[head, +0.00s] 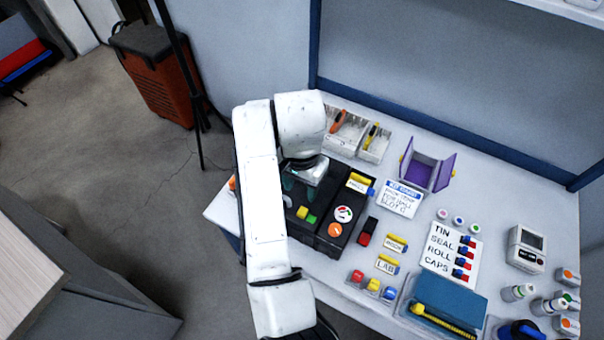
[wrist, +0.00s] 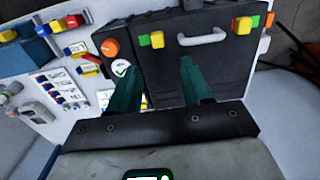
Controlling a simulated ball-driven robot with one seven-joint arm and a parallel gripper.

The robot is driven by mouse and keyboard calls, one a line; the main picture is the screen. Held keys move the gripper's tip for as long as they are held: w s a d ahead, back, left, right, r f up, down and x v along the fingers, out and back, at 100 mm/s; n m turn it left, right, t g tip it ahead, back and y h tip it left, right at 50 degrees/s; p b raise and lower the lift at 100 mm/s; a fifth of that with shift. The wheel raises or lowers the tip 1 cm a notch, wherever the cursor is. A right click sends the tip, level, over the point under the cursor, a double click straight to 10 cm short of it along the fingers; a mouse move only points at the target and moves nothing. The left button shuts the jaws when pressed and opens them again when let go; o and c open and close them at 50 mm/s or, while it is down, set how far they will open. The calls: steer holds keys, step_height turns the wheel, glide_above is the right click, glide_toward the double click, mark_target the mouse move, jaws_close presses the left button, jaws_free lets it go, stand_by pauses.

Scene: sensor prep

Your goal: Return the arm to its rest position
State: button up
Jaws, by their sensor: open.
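My white arm (head: 262,190) reaches over the left end of the white workbench. My gripper (head: 300,185) is above a black case in the head view, partly hidden by my own arm. In the wrist view its two green fingers (wrist: 158,82) are apart, with nothing between them. In the head view the case (head: 318,243) also shows a round gauge sticker and an orange knob.
Bins with tools (head: 345,132) stand at the back. A purple open box (head: 428,172), a card (head: 402,198), a word board (head: 450,250), a meter (head: 526,248) and a blue tray (head: 445,305) fill the right side. Open floor (head: 90,190) lies left of the bench.

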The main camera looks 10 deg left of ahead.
steer(key=shift+d, duration=0.1)
steer(key=s+d+f+h, duration=0.1)
steer(key=s+d+f, duration=0.1)
steer(key=d, duration=0.7)
steer(key=s+d+f+n+t, duration=0.1)
steer(key=s+d+f, duration=0.1)
steer(key=d, duration=0.8)
steer(key=s+d+f+h, duration=0.1)
steer(key=s+d+f, duration=0.15)
steer(key=d, duration=0.65)
steer(key=shift+n, duration=0.7)
steer(key=s+d, duration=0.2)
steer(key=s, duration=0.1)
steer(key=s+d+f, duration=0.1)
steer(key=s+d, duration=0.1)
steer(key=s, duration=0.1)
steer(key=s+d+f, duration=0.1)
steer(key=s+d, duration=0.1)
steer(key=s, duration=0.1)
steer(key=shift+s, duration=0.4)
steer(key=s+a+n+y, duration=0.1)
steer(key=s, duration=1)
steer(key=shift+y, duration=0.4)
steer(key=shift+o, duration=0.2)
steer(key=shift+f, duration=0.1)
